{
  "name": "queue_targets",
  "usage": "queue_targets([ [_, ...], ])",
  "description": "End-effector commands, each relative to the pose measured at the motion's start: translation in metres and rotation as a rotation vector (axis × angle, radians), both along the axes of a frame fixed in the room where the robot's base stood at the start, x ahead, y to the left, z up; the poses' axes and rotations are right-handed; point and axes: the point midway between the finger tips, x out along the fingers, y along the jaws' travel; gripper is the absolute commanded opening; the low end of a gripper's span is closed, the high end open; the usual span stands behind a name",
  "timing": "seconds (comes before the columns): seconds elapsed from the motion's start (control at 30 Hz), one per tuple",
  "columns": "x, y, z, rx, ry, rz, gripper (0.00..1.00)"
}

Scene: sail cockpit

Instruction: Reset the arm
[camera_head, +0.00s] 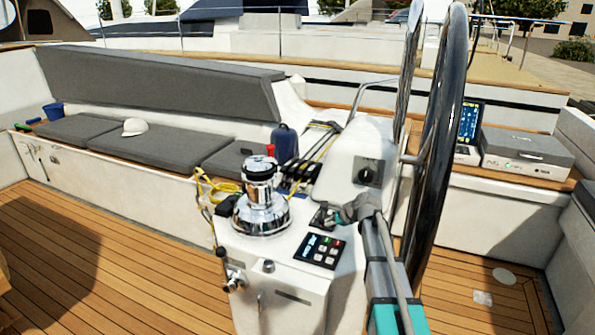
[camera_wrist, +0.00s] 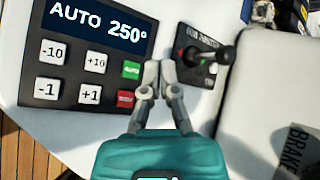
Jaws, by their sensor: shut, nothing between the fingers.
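My gripper (camera_wrist: 160,72) is shut and empty in the wrist view, its two fingertips together. The tips show between the green AUTO button (camera_wrist: 131,69) of the autopilot panel (camera_wrist: 75,50) and a small black toggle-lever plate (camera_wrist: 213,52). I cannot tell whether they touch either. The panel's display reads AUTO 250°.
A chrome winch (camera_head: 262,200) with yellow rope stands left of the panel. A large steering wheel (camera_head: 440,130) rises close on the right of my arm. Wooden deck (camera_head: 110,265) at left is mostly clear.

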Motion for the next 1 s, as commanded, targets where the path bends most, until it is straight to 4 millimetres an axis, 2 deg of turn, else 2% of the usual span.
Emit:
queue_targets([
  [0.17,-0.022,0.006,-0.006,-0.073,-0.009,0.079,0.00],
  [0.27,-0.044,0.011,-0.012,-0.155,-0.018,0.170,0.00],
  [0.53,-0.132,0.023,-0.035,-0.457,-0.043,0.564,0.00],
  [0.8,-0.221,0.020,-0.050,-0.709,-0.034,1.005,0.00],
  [1.0,-0.263,0.014,-0.054,-0.807,-0.017,1.240,0.00],
])
